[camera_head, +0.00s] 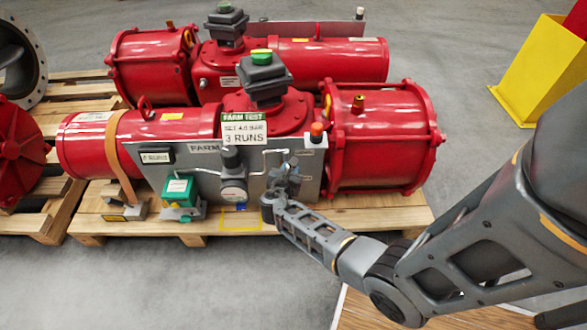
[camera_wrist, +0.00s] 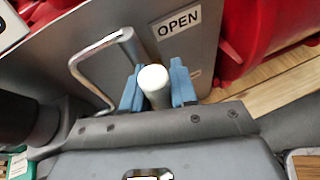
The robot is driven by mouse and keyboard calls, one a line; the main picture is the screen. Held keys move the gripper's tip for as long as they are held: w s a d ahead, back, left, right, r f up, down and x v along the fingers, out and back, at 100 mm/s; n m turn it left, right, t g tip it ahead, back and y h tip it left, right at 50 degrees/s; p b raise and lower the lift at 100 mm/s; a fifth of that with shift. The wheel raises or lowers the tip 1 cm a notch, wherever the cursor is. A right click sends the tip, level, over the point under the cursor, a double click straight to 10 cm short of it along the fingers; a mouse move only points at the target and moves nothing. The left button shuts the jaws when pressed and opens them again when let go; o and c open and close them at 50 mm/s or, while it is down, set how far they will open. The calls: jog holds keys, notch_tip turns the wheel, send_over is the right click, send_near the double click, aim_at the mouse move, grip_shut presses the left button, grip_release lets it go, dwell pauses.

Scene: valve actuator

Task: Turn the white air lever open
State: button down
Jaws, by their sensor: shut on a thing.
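The white air lever (camera_wrist: 153,77) shows its rounded white end toward the camera in the wrist view. My gripper (camera_wrist: 157,86) has its two blue pads on either side of the lever, shut on it. A label reading OPEN (camera_wrist: 179,22) is on the grey panel just beyond the lever's end. In the head view my gripper (camera_head: 283,183) is at the right part of the grey panel (camera_head: 206,165); the lever is hidden or too small to make out there. The lever's base is hidden in the wrist view.
Two red actuators (camera_head: 165,125) lie on wooden pallets (camera_head: 365,217). A bent metal tube (camera_wrist: 92,62) runs close left of the lever. A gauge unit (camera_head: 233,190) and a green-topped box (camera_head: 179,190) sit left of my gripper. A yellow stand (camera_head: 535,75) is at right.

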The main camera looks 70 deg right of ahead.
jog(key=shift+w+a, duration=0.15)
jog(key=shift+w, duration=0.05)
dwell(0.4)
jog(key=c, duration=1)
grip_release()
jog(key=shift+p+v, duration=1.05)
jog(key=shift+v, duration=2.8)
